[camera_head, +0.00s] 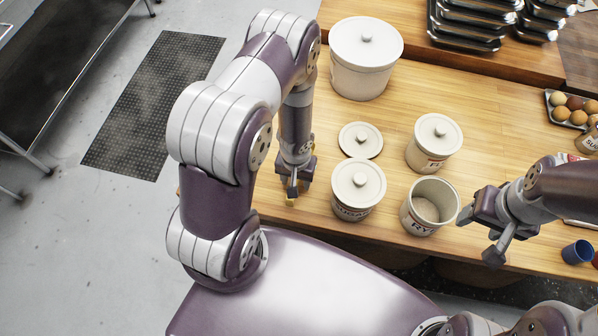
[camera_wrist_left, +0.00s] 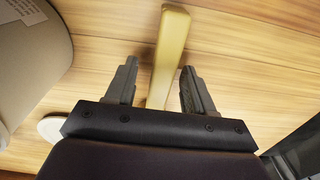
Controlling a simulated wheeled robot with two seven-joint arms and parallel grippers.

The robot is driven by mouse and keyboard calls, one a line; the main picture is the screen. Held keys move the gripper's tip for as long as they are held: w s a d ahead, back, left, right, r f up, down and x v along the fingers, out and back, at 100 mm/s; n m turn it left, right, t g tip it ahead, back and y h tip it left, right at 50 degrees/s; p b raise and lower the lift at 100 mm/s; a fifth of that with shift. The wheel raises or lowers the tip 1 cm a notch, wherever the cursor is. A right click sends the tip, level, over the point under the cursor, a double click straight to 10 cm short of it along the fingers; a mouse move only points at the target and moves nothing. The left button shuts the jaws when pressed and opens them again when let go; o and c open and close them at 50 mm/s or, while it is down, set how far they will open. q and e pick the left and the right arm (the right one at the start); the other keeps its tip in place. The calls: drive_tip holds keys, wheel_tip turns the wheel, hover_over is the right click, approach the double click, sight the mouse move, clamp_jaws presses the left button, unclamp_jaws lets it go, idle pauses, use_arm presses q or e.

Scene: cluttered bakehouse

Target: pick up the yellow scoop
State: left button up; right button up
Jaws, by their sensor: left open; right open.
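The yellow scoop (camera_wrist_left: 172,45) shows in the left wrist view as a pale yellow bar, running from the top edge down between the fingers. Its lower part is hidden by my gripper. In the head view only a small yellow bit (camera_head: 290,203) shows under the left gripper, near the table's front-left edge. My left gripper (camera_head: 292,190) points down there, open, with one finger on each side of the scoop in the left wrist view (camera_wrist_left: 158,78). I cannot tell whether they touch it. My right gripper (camera_head: 481,236) is open and empty over the front edge at right.
A lidded sugar canister (camera_head: 352,213) stands just right of the left gripper, with a loose lid (camera_head: 360,139) behind it. An open rye canister (camera_head: 412,220), another lidded canister (camera_head: 430,160) and a large canister (camera_head: 358,82) stand nearby. A blue cup (camera_head: 577,252) is at right.

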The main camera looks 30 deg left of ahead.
use_arm(q)
drive_tip(key=shift+c, duration=0.3)
clamp_jaws()
